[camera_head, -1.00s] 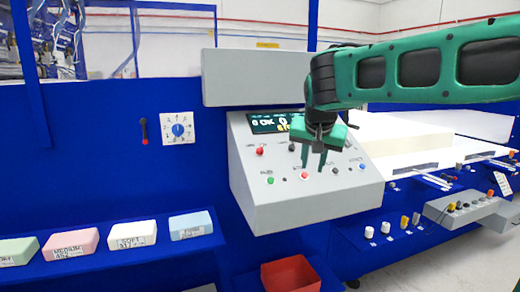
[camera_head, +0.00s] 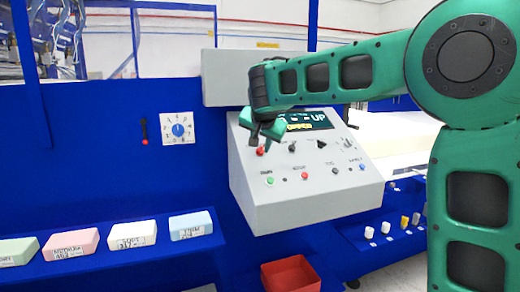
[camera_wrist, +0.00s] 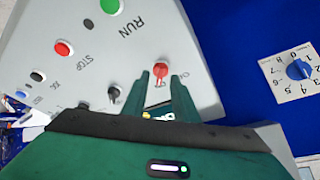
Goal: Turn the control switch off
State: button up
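The grey control panel (camera_head: 310,200) has a red switch knob (camera_head: 260,152) at its upper left. In the wrist view the red knob (camera_wrist: 160,71) lies between my fingertips, with its label partly hidden by a finger. My gripper (camera_head: 262,143) is at the panel's upper left, over the knob. Its fingers (camera_wrist: 161,80) are spread, with a gap on each side of the knob. I cannot tell whether they touch it.
A black knob (camera_wrist: 114,94), a red STOP button (camera_wrist: 63,48) and a green RUN button (camera_wrist: 110,6) are nearby. A blue dial (camera_head: 179,130) is on the wall. Foam blocks (camera_head: 133,233) line the left shelf. A red bin (camera_head: 290,274) stands below.

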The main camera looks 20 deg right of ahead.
jog(key=shift+x, duration=1)
jog(key=shift+s, duration=0.1)
grip_shut()
